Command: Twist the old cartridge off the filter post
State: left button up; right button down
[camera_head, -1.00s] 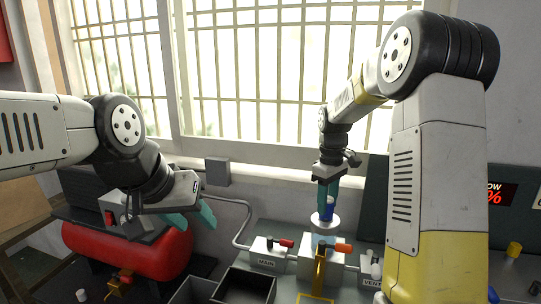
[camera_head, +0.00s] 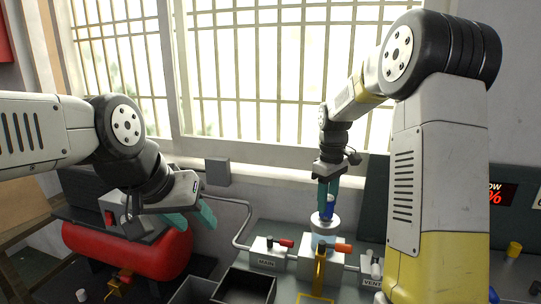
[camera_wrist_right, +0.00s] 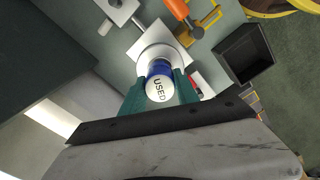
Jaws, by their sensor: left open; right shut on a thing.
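The old cartridge (camera_head: 328,209) is blue with a white end marked USED, which faces the camera in the right wrist view (camera_wrist_right: 158,89). It stands upright on the round white top of the filter post (camera_head: 325,226). My right gripper (camera_head: 327,196) comes down from above and is shut on the cartridge, with one teal finger on each side of it. The thread between cartridge and post is hidden. My left gripper (camera_head: 192,219) is open and empty, far to the left of the post, above the red tank.
Valve blocks labelled MAIN (camera_head: 268,254) and VENT (camera_head: 371,270) flank the post. An orange-handled lever (camera_head: 320,268) stands in front of it. Open dark bins (camera_head: 245,286) lie front left. A red tank (camera_head: 165,258) stands at left, and a yellow cylinder (camera_head: 514,249) at right.

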jog(key=shift+r, duration=0.65)
jog(key=shift+r, duration=2.45)
